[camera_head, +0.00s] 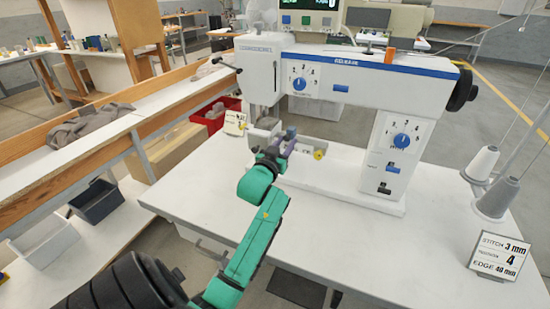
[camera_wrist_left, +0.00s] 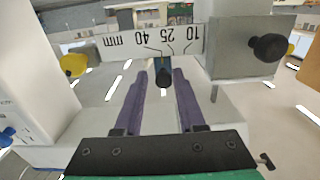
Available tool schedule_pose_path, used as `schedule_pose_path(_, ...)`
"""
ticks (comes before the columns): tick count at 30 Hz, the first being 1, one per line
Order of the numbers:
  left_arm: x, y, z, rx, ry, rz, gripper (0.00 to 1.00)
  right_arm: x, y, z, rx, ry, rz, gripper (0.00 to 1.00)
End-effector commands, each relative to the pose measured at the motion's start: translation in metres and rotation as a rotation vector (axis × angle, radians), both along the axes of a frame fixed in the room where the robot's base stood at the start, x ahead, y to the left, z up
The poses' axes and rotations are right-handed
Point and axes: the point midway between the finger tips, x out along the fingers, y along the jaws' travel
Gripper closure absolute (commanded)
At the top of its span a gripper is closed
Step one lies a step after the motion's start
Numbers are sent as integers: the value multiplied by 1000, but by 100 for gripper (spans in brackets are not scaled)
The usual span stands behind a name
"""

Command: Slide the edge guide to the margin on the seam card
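The seam card (camera_head: 497,256) stands at the right front of the table and reads stitch 3 mm, tension 4, edge 40 mm. In the left wrist view a white scale bar (camera_wrist_left: 120,43) carries upside-down marks 10, 25 and 40 mm. A small dark upright piece (camera_wrist_left: 163,74), seemingly the edge guide's handle, stands before the bar near the marks. My left gripper (camera_wrist_left: 161,75) is open, its purple fingers on either side of this piece with small gaps visible. The left gripper also shows beside the machine in the head view (camera_head: 282,146). My right gripper is not in view.
The white sewing machine (camera_head: 350,75) rises behind the gripper. A grey block (camera_wrist_left: 245,48) with a black knob sits at the bar's right end, and a yellow knob (camera_wrist_left: 73,65) at its left. Thread cones (camera_head: 497,197) stand on the right. The front tabletop (camera_head: 370,245) is clear.

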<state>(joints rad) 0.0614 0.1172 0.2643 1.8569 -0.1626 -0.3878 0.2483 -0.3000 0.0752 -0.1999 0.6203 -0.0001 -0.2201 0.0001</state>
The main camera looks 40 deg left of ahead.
Motion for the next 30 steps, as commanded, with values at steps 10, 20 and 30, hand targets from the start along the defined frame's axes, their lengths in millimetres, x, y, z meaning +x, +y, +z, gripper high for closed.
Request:
schedule_pose_path(10,-76,-26,-3,-2,3,1,62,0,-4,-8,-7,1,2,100)
schedule_pose_path(20,-89,-30,0,-1,0,1,62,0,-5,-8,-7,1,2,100)
schedule_pose_path(30,-89,-30,0,-1,0,1,62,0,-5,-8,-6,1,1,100)
